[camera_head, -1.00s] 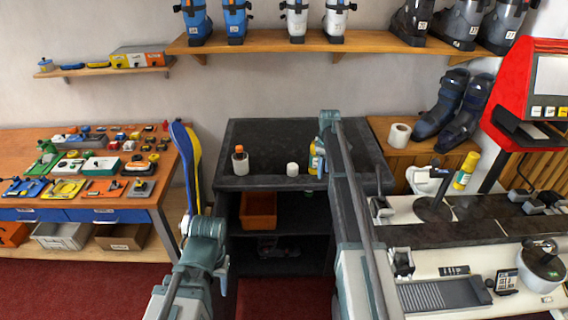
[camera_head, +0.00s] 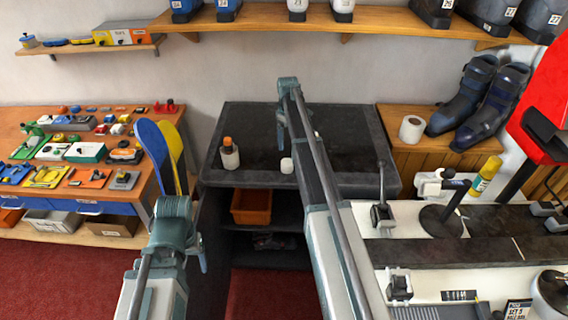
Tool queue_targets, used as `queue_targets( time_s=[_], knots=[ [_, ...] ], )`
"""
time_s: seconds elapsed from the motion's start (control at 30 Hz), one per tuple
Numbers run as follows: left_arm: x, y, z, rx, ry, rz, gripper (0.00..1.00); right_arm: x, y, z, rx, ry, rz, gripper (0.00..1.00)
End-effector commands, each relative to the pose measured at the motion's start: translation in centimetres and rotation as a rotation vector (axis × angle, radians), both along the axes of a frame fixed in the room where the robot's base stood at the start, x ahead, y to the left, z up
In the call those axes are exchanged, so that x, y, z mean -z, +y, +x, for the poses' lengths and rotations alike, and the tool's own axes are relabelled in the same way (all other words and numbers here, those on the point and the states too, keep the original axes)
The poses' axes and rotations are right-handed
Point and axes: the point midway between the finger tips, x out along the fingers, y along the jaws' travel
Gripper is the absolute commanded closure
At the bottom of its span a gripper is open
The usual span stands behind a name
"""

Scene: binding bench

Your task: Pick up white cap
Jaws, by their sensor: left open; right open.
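The small white cap (camera_head: 287,165) stands on the dark bench top (camera_head: 240,125) near its front edge, right of a white bottle with an orange cap (camera_head: 230,155). My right gripper (camera_head: 281,140) is open, pointing down just above or behind the white cap in the picture; the exact gap between them cannot be told. Its arm covers part of the bench right of the cap. My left gripper (camera_head: 203,262) is open and empty, low in front of the bench's left side, well away from the cap.
An orange bin (camera_head: 251,206) sits on the shelf under the bench top. Blue and yellow skis (camera_head: 153,150) stand left of the bench. A counter (camera_head: 410,215) with clamps and a yellow bottle (camera_head: 485,176) lies at right. The bench's back left is clear.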

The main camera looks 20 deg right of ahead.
Motion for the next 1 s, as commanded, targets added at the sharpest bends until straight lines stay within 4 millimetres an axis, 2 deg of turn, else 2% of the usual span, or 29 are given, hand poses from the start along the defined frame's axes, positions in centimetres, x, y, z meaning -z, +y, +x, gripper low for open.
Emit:
queue_targets(
  time_s=[0.53, 0.63, 0.87, 1.0],
  knots=[
    [7.6, 0.0, 0.0, 0.002, 0.0, 0.001, 0.24, 7.6, 0.0, 0.0, 0.0, 0.0, 0.0, 0.0],
    [8.2, 0.0, 0.0, 0.001, 0.0, 0.001, 0.24, 8.2, 0.1, 0.0, 0.0, 0.0, 0.0, 0.0],
    [8.2, 0.0, 0.0, 0.001, 0.0, 0.001, 0.24, 8.2, 0.1, 0.0, 0.0, 0.0, 0.0, 0.0],
    [9.1, 0.0, 0.0, 0.001, 0.0, 0.001, 0.24, 9.1, 0.1, 0.0, 0.0, 0.0, 0.0, 0.0]
  ],
)
